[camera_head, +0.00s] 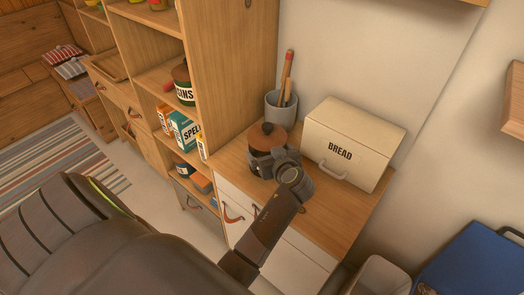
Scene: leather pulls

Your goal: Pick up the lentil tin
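A tin with a brown knobbed lid (267,136) stands on the wooden counter near its left end. Its body is mostly hidden behind my gripper and I cannot read a label on it. My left gripper (268,160) is right at the front of this tin, below its lid. Its fingers are dark and small here, and I cannot tell whether they are closed on the tin or apart from it. My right gripper is not in view.
A cream bread box (352,142) stands right of the tin, and a grey pot (281,109) with wooden utensils stands behind it. A tall shelf (233,70) rises close on the left, holding boxes and another tin (184,94). A blue container (472,265) is at lower right.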

